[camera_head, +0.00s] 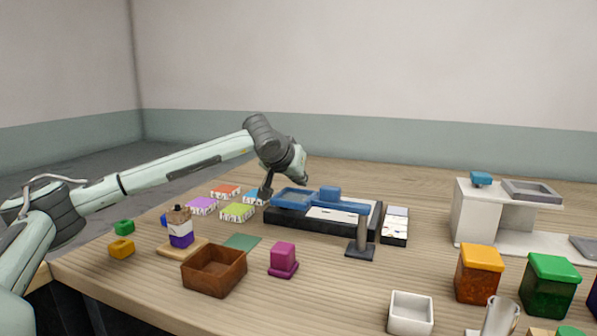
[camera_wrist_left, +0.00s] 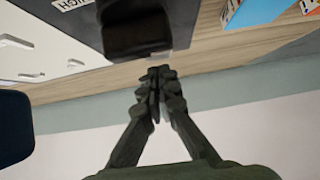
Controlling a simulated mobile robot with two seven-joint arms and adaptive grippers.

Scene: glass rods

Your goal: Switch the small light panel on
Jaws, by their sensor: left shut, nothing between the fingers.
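A low black box with a white top (camera_head: 333,216) and blue parts (camera_head: 320,201) stands on the table. I cannot tell for certain whether it is the light panel. A smaller black unit with a white face (camera_head: 395,225) stands just right of it. My left gripper (camera_head: 265,193) is at the box's left end, shut and empty. My right gripper is not in view.
Colored patterned tiles (camera_head: 238,212) lie left of the box. A brown open box (camera_head: 214,270), a magenta block (camera_head: 283,260) and a dark stand (camera_head: 360,240) are in front. A white bench unit (camera_head: 480,212) and lidded jars (camera_head: 480,272) stand at the right.

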